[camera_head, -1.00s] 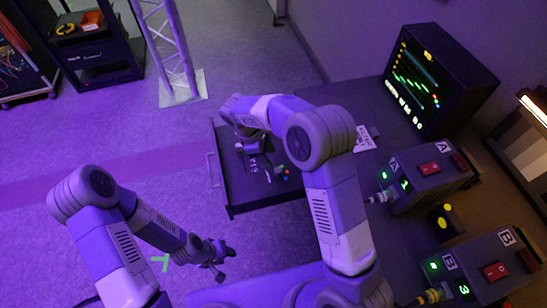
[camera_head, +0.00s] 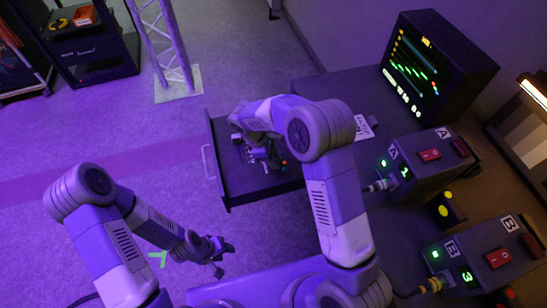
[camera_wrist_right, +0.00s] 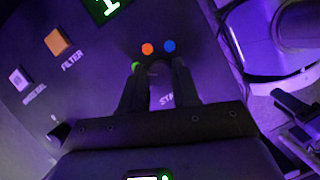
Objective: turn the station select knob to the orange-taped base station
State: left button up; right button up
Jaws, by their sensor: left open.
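The station select panel (camera_head: 222,182) is a dark pulled-out drawer face with small controls. My right gripper (camera_head: 268,160) reaches down over it. In the right wrist view its dark fingers (camera_wrist_right: 156,68) straddle the knob's place, beside orange (camera_wrist_right: 148,48), blue (camera_wrist_right: 170,47) and green (camera_wrist_right: 136,66) dots. The knob itself is mostly hidden, and I cannot tell how firmly the fingers close on it. Base station A (camera_head: 425,168) shows a green 1. Base station B (camera_head: 490,262) shows a green 3 and has a yellow-orange band at its cable (camera_head: 432,285). My left gripper (camera_head: 220,258) is open and empty above the floor.
A monitor (camera_head: 438,72) with coloured traces stands on the dark table at the back right. A yellow button box (camera_head: 444,210) sits between the stations. An orange square button (camera_wrist_right: 57,41) labelled FILTER is on the panel. A truss (camera_head: 165,45) and a rack (camera_head: 95,50) stand at the back left.

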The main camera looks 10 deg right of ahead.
grip_shut()
jog(key=shift+w+r+m+g+y+p, duration=0.1)
jog(key=shift+m+g+y+p, duration=0.25)
jog(key=shift+m+p, duration=1)
jog(key=m+g+p, duration=0.1)
jog(key=m+p, duration=0.1)
jog(key=m, duration=0.1)
jog(key=shift+y, duration=0.35)
jog(key=shift+w+d+m+g+y+p, duration=0.1)
jog(key=shift+m+g+y+p, duration=0.2)
jog(key=shift+m, duration=0.7)
jog(key=shift+d+m+g+y+p, duration=0.15)
jog(key=shift+m+y+p, duration=0.2)
jog(key=shift+m, duration=0.6)
jog(key=shift+a, duration=0.1)
jog(key=o, duration=0.6)
grip_release()
jog(key=shift+o, duration=0.2)
